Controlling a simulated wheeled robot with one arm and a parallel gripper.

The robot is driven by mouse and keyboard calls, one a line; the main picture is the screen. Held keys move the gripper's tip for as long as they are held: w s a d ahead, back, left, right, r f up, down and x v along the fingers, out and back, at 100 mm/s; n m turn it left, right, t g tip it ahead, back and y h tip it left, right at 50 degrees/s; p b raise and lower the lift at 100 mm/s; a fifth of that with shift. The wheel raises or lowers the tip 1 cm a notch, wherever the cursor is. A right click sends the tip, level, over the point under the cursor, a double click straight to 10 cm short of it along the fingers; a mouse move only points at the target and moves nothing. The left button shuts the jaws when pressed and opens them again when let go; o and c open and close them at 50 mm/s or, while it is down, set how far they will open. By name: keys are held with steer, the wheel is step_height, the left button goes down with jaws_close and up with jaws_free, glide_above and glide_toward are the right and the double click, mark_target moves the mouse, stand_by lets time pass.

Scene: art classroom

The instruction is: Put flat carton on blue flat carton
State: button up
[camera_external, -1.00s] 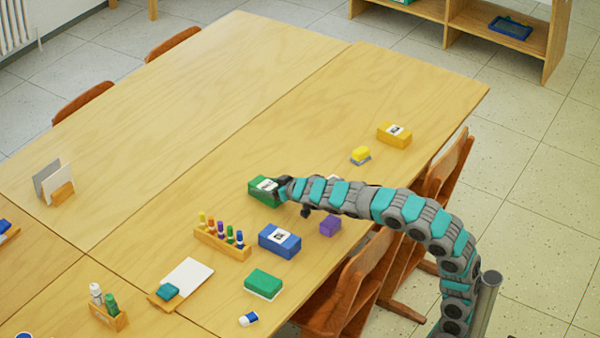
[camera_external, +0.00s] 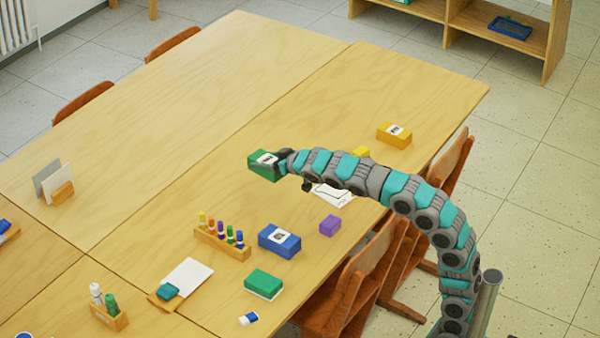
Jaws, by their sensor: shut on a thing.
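My gripper (camera_external: 283,162) is shut on a green flat carton (camera_external: 263,164) with a white label. The blue flat carton (camera_external: 280,241) lies on the table below and a little to the right of the held carton in the picture. It has a white label on top, and nothing rests on it. The fingertips are small and partly hidden against the carton.
A marker rack (camera_external: 222,238) stands just left of the blue carton. A purple block (camera_external: 330,226) is to its right, and a green-and-white block (camera_external: 263,285) is in front. A yellow carton (camera_external: 394,135) and white paper (camera_external: 334,196) lie farther back.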

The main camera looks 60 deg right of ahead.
steer(key=shift+n+y, duration=0.4)
steer(key=s, duration=0.1)
steer(key=s+r, duration=0.1)
steer(key=s, duration=0.2)
steer(key=shift+s+d+r, duration=0.15)
steer(key=shift+s+d, duration=0.2)
steer(key=shift+d, duration=0.05)
steer(key=s+a+f+n+g+y+b, duration=0.1)
steer(key=s+a+n+y, duration=0.25)
steer(key=s, duration=0.55)
steer(key=s+a+n+g+y, duration=0.2)
steer(key=s+a+n+y, duration=0.15)
steer(key=s, duration=0.45)
steer(key=s+a+f+n+g+y+b, duration=0.1)
steer(key=s+a+n+y, duration=0.3)
steer(key=s, duration=0.5)
steer(key=m, duration=0.1)
glide_above(277, 236)
steer(key=shift+f+h, duration=0.3)
steer(key=shift+f, duration=0.15)
steer(key=shift+d+f, duration=0.1)
steer(key=shift+f, duration=1.65)
steer(key=shift+f, duration=0.15)
steer(key=o, duration=1.4)
steer(key=shift+o, duration=0.2)
